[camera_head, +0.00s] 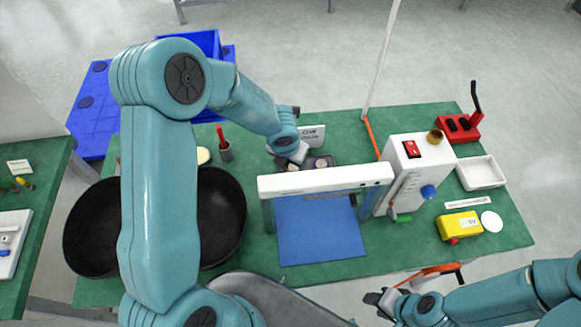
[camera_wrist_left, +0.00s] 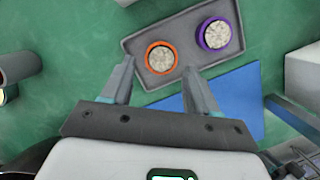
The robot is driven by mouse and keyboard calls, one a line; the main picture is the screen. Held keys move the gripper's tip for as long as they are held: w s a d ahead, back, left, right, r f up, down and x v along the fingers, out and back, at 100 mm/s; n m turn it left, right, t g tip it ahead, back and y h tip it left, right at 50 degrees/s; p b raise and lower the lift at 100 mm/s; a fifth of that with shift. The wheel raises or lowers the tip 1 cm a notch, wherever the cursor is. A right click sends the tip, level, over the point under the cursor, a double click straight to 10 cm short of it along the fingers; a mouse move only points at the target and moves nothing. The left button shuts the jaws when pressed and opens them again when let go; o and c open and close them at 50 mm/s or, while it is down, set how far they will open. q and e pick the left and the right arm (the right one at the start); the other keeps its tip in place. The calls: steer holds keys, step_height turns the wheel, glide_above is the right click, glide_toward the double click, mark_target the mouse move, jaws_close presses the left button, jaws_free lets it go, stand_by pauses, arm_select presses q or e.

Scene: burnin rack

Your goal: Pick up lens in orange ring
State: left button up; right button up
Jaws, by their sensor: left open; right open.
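The lens in the orange ring (camera_wrist_left: 161,58) sits in a grey tray (camera_wrist_left: 190,72) in the left wrist view, with a round pale speckled face. A second lens in a purple ring (camera_wrist_left: 214,35) sits to its right in the same tray. My left gripper (camera_wrist_left: 153,75) is open, its fingers apart at the tray's near edge, with the orange ring just beyond the gap between the fingertips. In the head view the left gripper (camera_head: 291,153) is over the tray (camera_head: 336,160), and the arm hides part of it. My right gripper (camera_head: 380,298) is open and empty, off the table's front edge.
A blue mat (camera_head: 318,240) lies under a white-topped frame (camera_head: 325,178) in front of the tray. A white box with a red switch (camera_head: 412,170) stands right. Black bowls (camera_head: 222,215) stand left. A white tray (camera_head: 481,174) and yellow box (camera_head: 458,226) are far right.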

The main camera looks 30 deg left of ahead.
mark_target(294, 168)
arm_select(q)
steer(key=x, duration=0.3)
steer(key=b+x, duration=0.1)
steer(key=shift+s+d+f, duration=0.1)
steer(key=shift+d+f, duration=0.2)
steer(key=shift+f, duration=0.05)
steer(key=shift+a, duration=0.1)
steer(key=c, duration=0.8)
